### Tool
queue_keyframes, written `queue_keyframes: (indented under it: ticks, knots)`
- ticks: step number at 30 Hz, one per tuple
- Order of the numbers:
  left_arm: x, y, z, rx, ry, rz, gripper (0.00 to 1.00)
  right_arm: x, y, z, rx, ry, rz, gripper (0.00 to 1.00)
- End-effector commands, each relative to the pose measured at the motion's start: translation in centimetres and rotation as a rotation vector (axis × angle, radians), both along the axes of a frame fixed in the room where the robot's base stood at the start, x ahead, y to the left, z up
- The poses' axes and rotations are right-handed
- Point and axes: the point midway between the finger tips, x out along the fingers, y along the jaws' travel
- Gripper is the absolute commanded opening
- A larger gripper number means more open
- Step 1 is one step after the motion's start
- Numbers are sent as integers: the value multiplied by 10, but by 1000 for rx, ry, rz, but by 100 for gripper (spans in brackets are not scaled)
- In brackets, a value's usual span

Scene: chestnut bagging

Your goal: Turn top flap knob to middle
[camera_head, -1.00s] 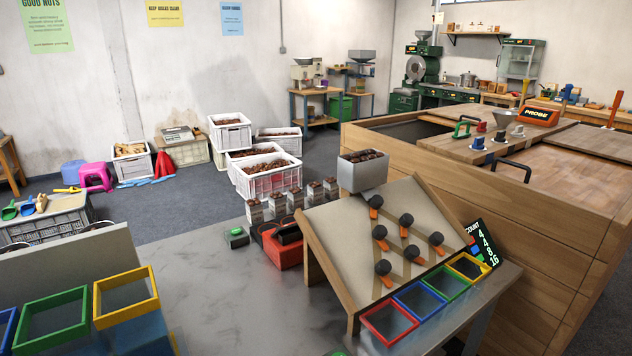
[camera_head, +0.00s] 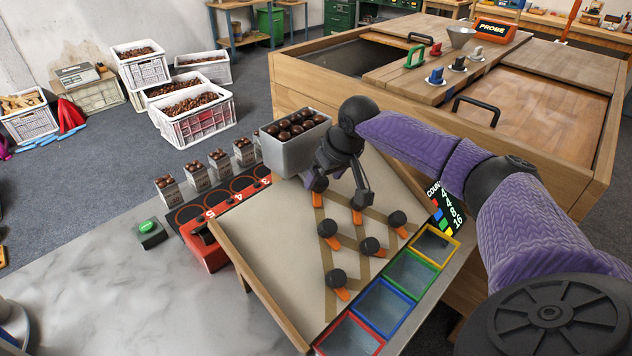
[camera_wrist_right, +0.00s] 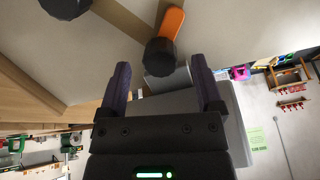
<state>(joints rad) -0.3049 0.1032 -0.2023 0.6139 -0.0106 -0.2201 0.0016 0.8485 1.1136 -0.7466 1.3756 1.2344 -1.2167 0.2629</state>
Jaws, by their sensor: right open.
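The sloped board (camera_head: 285,235) carries several black knobs with orange flaps. The top flap knob (camera_head: 319,184) sits just below the grey chestnut hopper (camera_head: 297,150), its orange flap (camera_head: 318,200) pointing down the slope. My right gripper (camera_head: 342,186) is open over the board's upper end, close to this knob and partly hiding the area. In the right wrist view, the knob (camera_wrist_right: 160,57) lies between and a little beyond the spread fingertips, with its flap (camera_wrist_right: 172,20) pointing away. I cannot tell whether a finger touches it. My left gripper is out of view.
Other flap knobs, such as the second-row one (camera_head: 357,203), are close by. Red (camera_head: 350,338), blue, green and yellow frames line the board's lower edge. A red-and-black tray (camera_head: 205,248) and a green button (camera_head: 148,228) lie left. The wooden cabinet (camera_head: 300,95) stands behind.

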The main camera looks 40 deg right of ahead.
Motion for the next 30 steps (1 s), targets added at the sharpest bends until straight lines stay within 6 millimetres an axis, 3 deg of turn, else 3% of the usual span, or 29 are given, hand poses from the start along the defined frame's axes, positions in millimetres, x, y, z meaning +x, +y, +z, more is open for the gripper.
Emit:
queue_keyframes:
  ticks: [4, 12, 14, 24, 30]
  knots:
    - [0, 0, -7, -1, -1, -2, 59, 7, 1, -18, 0, 0, 0, 84]
    - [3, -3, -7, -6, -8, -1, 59, 9, 1, -19, -2, -2, 0, 84]
    - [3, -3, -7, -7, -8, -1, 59, 8, 1, -19, -2, -2, 0, 74]
    - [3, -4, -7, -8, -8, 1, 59, 8, 0, -19, -1, -2, -1, 2]
    - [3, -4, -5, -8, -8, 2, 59, 8, 0, -18, -4, -2, 5, 0]
